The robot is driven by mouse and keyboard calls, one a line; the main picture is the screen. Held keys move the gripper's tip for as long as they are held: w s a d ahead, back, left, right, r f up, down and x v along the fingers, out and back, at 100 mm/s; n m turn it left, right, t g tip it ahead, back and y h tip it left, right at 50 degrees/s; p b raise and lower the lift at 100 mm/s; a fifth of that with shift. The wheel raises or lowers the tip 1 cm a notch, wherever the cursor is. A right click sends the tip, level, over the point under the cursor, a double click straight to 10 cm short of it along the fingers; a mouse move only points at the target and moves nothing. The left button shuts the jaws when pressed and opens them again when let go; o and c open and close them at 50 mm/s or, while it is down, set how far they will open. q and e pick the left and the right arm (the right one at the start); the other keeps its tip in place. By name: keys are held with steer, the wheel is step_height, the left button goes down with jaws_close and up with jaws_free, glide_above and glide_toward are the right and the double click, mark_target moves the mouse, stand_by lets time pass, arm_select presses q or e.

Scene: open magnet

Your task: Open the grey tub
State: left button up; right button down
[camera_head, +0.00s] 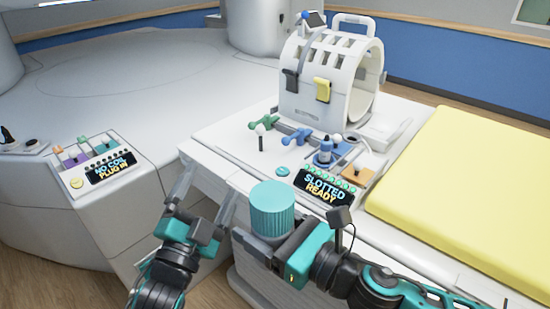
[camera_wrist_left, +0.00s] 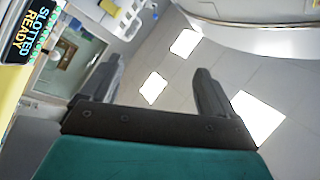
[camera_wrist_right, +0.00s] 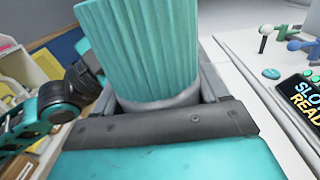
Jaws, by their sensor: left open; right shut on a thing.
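The grey tub (camera_head: 277,234) has a ribbed teal lid (camera_head: 272,205) on top. It stands upright between the fingers of my right gripper (camera_head: 268,240), which is shut on its grey body. The right wrist view shows the teal lid (camera_wrist_right: 145,45) above the grey tub (camera_wrist_right: 160,103) between the fingers. My left gripper (camera_head: 198,190) is open and empty, to the left of the tub and apart from it. In the left wrist view its two fingers (camera_wrist_left: 155,85) are spread with nothing between them.
A white bench holds a display panel reading "SLOTTED READY" (camera_head: 325,188), small levers and a white slotted coil (camera_head: 325,75). A yellow pad (camera_head: 465,165) lies at right. A "NO COIL PLUG IN" panel (camera_head: 108,168) is at left. A gap separates the left console from the bench.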

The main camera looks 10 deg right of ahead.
arm_select(q)
steer(key=s+d+r+m+g+h, duration=0.2)
steer(key=d+r+m+g+h, duration=0.2)
steer(key=r+m+h, duration=0.4)
steer(key=s+d+r+m+g+h, duration=0.1)
steer(key=d+r+m+g+h, duration=0.3)
steer(key=r+m, duration=0.4)
steer(key=s+d+r+m+g+h, duration=0.2)
steer(key=d+r+m+g+h, duration=0.3)
steer(key=m, duration=0.5)
steer(key=s+d+r+m+g+y, duration=0.4)
steer(key=s+m+g, duration=0.3)
steer(key=m+g, duration=0.45)
steer(key=s+d+r+m+g+y, duration=0.35)
steer(key=s+m+g+y, duration=0.2)
steer(key=m+g, duration=0.6)
steer(key=m+t+y, duration=1.6)
steer(key=m+y, duration=0.1)
glide_above(275, 195)
step_height(275, 195, down, 17)
steer(key=shift+d+r, duration=0.1)
steer(key=shift+r, duration=0.1)
steer(key=shift+w+f+t, duration=0.1)
steer(key=shift+f+t, duration=0.15)
steer(key=shift+t, duration=0.05)
step_height(275, 195, down, 8)
steer(key=shift+r, duration=0.2)
